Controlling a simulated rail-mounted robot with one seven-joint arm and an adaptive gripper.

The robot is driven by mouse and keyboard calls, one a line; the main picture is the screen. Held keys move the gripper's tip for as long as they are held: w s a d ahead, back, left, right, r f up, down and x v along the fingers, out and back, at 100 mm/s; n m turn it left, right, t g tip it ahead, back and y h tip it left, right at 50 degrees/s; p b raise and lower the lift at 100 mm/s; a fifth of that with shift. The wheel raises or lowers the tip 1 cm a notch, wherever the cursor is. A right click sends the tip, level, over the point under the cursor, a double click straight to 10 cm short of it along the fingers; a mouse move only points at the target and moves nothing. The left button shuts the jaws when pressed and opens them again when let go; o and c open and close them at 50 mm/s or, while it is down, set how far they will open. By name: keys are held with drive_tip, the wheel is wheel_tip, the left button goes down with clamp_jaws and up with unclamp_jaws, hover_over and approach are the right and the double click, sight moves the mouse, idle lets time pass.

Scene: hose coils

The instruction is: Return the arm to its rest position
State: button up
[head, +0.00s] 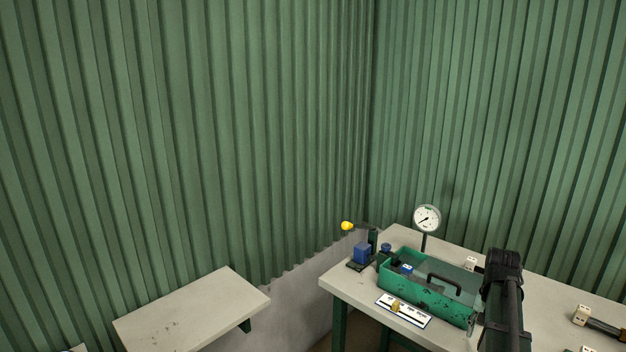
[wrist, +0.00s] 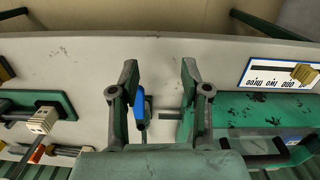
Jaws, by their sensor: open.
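My gripper (wrist: 158,85) shows in the wrist view with its two dark fingers apart, open. No object is held between them. The fingers hang over the grey workbench (wrist: 90,60), close to its edge. A blue-handled item (wrist: 139,105) lies below, beside the left finger. In the head view, the dark arm part (head: 505,290) at the lower right is mine and stands over the workbench (head: 350,285). I cannot make out the fingers in the head view.
A green toolbox (head: 430,285) stands beside my arm; it also shows in the wrist view (wrist: 250,115). A label plate (head: 404,310) lies before it. A bare shelf (head: 190,310) is at left.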

drive_tip(key=s+a+f+n+g, duration=0.1)
drive_tip(key=s+a+f, duration=0.3)
drive_tip(key=a+f, duration=0.45)
drive_tip(key=s+a+f+n+g, duration=0.1)
drive_tip(key=s+a+f+n, duration=0.3)
drive_tip(key=f, duration=0.8)
drive_tip(key=s+a+f+m+g, duration=0.1)
drive_tip(key=s+a+f, duration=0.2)
drive_tip(key=a+f, duration=0.6)
drive_tip(key=s+a+f+n+g, duration=0.1)
drive_tip(key=s+a+f, duration=0.2)
drive_tip(key=s, duration=0.6)
drive_tip(key=s+a+f+n+g+b, duration=0.1)
drive_tip(key=s+a+f+n, duration=0.1)
drive_tip(key=s+a+f, duration=0.2)
drive_tip(key=s+a+f+n+g, duration=0.1)
drive_tip(key=s+a+f, duration=0.3)
drive_tip(key=s+f, duration=0.4)
drive_tip(key=s, duration=0.5)
drive_tip(key=shift+s+a+f+n, duration=0.2)
drive_tip(key=shift+s+n, duration=0.1)
